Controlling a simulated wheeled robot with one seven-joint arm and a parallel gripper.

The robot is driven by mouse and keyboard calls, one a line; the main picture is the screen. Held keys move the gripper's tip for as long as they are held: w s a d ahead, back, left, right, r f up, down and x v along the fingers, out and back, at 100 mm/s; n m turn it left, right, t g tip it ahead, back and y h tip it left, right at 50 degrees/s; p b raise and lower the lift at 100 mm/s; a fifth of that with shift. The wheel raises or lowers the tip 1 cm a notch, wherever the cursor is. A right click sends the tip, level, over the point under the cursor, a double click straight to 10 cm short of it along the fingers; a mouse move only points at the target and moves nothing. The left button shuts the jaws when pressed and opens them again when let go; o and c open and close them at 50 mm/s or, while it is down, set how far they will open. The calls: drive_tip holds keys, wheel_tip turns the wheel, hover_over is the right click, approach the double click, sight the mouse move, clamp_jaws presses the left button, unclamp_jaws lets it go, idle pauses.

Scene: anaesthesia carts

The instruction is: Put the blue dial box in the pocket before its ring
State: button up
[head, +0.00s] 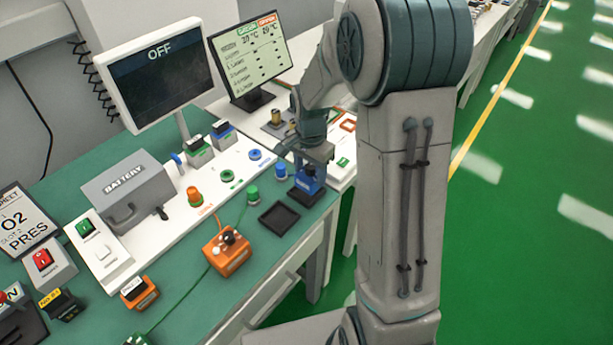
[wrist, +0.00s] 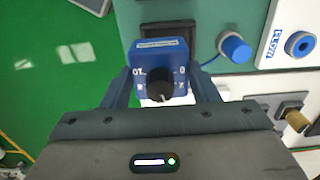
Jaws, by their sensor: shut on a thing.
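The blue dial box (head: 306,181) is between the fingers of my gripper (head: 313,158), which is shut on it. In the wrist view the box (wrist: 160,62) has a black dial facing the camera. A black square pocket (wrist: 168,29) shows partly behind the box, in line with a blue cap (wrist: 235,48) and the blue ring (wrist: 300,43). The box hides part of this pocket. In the head view the blue ring (head: 255,154) is on the white panel. The box overlaps the pocket in the picture; I cannot tell whether it touches it.
An empty black pocket (head: 279,218) lies to the lower left, in line with a green cap (head: 252,195) and green ring (head: 228,176). An orange box (head: 227,252) stands further left with a green cable nearby. The bench's front edge is close to my gripper.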

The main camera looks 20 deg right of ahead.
sight(307, 179)
drive_tip(key=shift+w+a+f, duration=0.25)
drive_tip(key=shift+w+f, duration=0.1)
drive_tip(key=shift+w, duration=0.3)
drive_tip(key=shift+f, duration=0.2)
drive_tip(key=shift+f+p, duration=0.5)
drive_tip(key=shift+f, duration=1.35)
drive_tip(key=shift+f, duration=0.1)
drive_tip(key=o, duration=1.5)
